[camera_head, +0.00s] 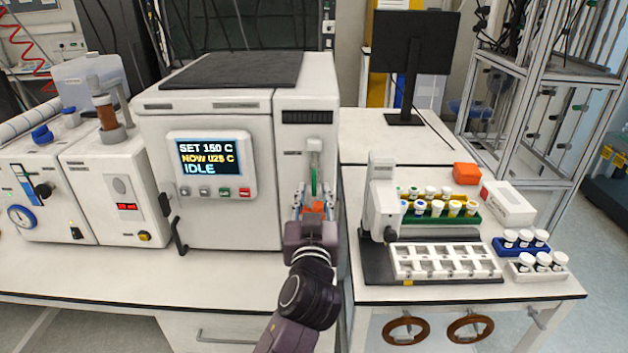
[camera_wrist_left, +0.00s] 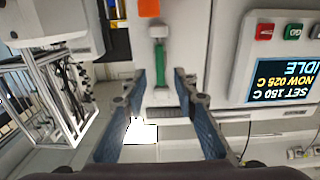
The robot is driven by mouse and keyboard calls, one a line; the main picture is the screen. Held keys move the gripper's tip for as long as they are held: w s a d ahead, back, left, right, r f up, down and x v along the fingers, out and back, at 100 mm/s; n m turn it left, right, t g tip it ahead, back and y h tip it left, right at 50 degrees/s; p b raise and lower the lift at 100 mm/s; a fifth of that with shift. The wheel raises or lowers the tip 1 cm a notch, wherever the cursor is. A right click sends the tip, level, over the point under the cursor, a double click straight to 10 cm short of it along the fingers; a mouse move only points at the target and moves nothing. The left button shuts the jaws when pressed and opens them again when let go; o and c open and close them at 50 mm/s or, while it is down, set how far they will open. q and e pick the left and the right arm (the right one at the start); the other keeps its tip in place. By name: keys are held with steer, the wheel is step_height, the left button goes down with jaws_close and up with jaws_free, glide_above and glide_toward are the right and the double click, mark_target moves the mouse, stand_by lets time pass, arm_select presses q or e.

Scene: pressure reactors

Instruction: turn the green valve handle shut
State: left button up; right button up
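The green valve handle (camera_head: 314,182) is upright on the narrow right-hand front panel of the white reactor cabinet (camera_head: 228,215). In the left wrist view the handle (camera_wrist_left: 160,74) appears as a green bar with pale fittings at both ends. My left gripper (camera_head: 314,191) is in front of that panel. In the left wrist view its two blue fingers (camera_wrist_left: 160,73) are open, one on each side of the handle, with a gap visible on both sides. I cannot tell how far the fingertips are from the panel. My right gripper is in neither view.
An orange piece (camera_head: 316,207) sits just below the handle, partly behind my gripper. The cabinet's display (camera_head: 208,157) reads IDLE. Right of the cabinet, a bench holds a white rack (camera_head: 445,262), a green vial tray (camera_head: 440,217) and a monitor (camera_head: 414,45).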

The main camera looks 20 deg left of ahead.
mark_target(314, 184)
arm_select(q)
steer(key=p+x, duration=0.1)
steer(key=x, duration=0.3)
steer(key=shift+w, duration=0.1)
jaws_close()
